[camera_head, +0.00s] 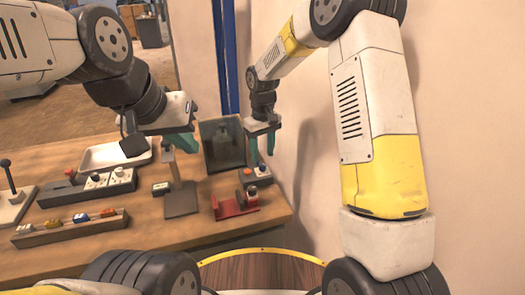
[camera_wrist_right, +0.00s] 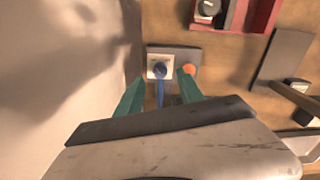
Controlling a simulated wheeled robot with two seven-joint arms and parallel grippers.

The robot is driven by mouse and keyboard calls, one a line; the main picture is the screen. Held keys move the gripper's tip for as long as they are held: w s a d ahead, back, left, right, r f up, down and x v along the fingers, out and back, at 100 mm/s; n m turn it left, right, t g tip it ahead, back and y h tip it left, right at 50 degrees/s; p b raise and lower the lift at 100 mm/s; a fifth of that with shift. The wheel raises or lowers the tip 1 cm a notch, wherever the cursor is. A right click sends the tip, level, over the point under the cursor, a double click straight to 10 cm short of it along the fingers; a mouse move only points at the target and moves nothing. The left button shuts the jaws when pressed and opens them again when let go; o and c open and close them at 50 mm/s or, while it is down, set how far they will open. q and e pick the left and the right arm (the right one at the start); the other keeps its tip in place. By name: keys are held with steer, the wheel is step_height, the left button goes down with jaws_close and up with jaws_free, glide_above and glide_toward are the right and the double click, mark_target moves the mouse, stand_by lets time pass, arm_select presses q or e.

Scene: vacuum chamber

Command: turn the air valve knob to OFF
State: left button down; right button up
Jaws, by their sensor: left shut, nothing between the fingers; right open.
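The blue knob (camera_wrist_right: 160,71) sits on a white plate (camera_wrist_right: 152,61) on a small grey box in the right wrist view. A blue bar runs from it toward my gripper. I cannot read any marking. In the head view the box (camera_head: 258,181) stands at the right end of the table, and the knob is hard to make out. My right gripper (camera_head: 262,150) is open above the box; in the right wrist view its teal fingers (camera_wrist_right: 160,84) appear on either side of the blue bar. My left gripper (camera_head: 183,142) is shut and empty above the table.
An orange button (camera_wrist_right: 190,69) is beside the knob. A red holder (camera_head: 236,210) and a dark chamber with a window (camera_head: 222,144) stand nearby. A post on a plate (camera_head: 181,203), switch boxes (camera_head: 88,193) and a tray (camera_head: 103,157) lie farther left. A wall (camera_head: 305,150) is close on the right.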

step_height(320, 180, up, 3)
steer(key=shift+r, duration=0.2)
steer(key=shift+s+d+r, duration=0.1)
steer(key=shift+r, duration=0.15)
step_height(320, 180, up, 7)
steer(key=m+t, duration=0.1)
glide_above(263, 164)
steer(key=s+d, duration=0.4)
steer(key=s+d+r+m+t+y, duration=0.1)
steer(key=s+d+r+m+t, duration=0.1)
steer(key=s+d+r, duration=0.4)
steer(key=s+d+r+m+t, duration=0.1)
steer(key=s+d, duration=0.1)
steer(key=s, duration=0.6)
steer(key=s+d+r+m+t+y, duration=0.1)
steer(key=s+d+r+m+t, duration=0.1)
steer(key=s, duration=0.6)
steer(key=shift+s, duration=0.15)
